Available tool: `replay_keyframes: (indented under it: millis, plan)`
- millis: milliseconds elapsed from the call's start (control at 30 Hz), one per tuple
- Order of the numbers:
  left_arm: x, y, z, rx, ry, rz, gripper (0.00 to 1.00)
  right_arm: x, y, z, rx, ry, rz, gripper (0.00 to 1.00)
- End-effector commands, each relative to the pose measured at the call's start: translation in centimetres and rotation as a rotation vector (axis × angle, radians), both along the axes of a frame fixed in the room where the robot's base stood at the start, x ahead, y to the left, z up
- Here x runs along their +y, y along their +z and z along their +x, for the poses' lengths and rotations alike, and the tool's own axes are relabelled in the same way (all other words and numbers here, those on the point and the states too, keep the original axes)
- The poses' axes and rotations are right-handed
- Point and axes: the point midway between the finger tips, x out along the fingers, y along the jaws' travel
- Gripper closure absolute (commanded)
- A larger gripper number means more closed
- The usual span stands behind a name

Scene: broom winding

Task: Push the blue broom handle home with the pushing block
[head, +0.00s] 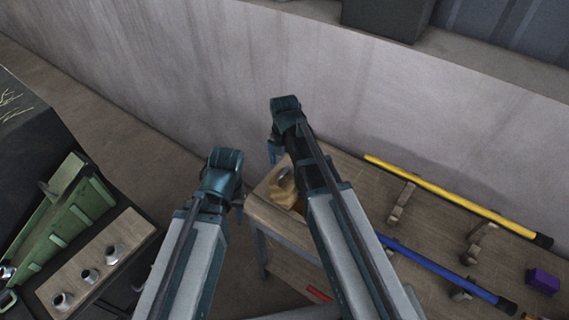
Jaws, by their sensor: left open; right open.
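The blue broom handle (440,267) lies on wooden supports on the bench at the right, with a black tip at its right end. Its left part is hidden behind my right arm. A purple block (543,281) sits on the bench beyond that tip; I cannot tell whether it is the pushing block. A tan object (284,190) is partly visible at the bench's left end, beside my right arm. My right gripper (273,153) is open near the bench's far left corner. My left gripper (239,214) is open, off the bench's left edge. Neither visibly holds anything.
A yellow handle (450,196) lies behind the blue one on wooden supports (401,202). A red object (318,294) shows low, beside my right arm. At left are a green rack (65,220) and a board with metal cups (118,228). A pale wall (190,70) stands behind.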

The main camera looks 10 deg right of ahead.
Motion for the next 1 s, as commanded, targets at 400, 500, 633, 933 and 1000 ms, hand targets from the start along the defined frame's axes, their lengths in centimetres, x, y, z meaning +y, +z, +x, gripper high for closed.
replay_keyframes:
  millis: [400, 500, 633, 933, 1000]
  plan:
    - [0.0, -4.1, 0.0, 0.000, 0.002, 0.000, 0.53, 0.0, -4.1, 0.0, 0.000, 0.000, 0.000, 0.00]
    - [0.0, -4.1, 0.0, 0.000, 0.002, 0.000, 0.53, 0.0, -4.1, 0.0, 0.000, 0.000, 0.000, 0.00]
    - [0.0, -4.0, 0.0, 0.000, 0.002, 0.000, 0.53, 0.0, -4.0, 0.0, 0.000, 0.000, 0.000, 0.00]
    - [0.0, -4.0, 0.0, 0.000, 0.002, 0.000, 0.53, 0.0, -4.0, 0.0, 0.000, 0.000, 0.000, 0.41]
    - [0.0, -4.0, 0.0, 0.000, 0.002, 0.000, 0.53, 0.0, -4.0, 0.0, 0.000, 0.000, 0.000, 0.54]
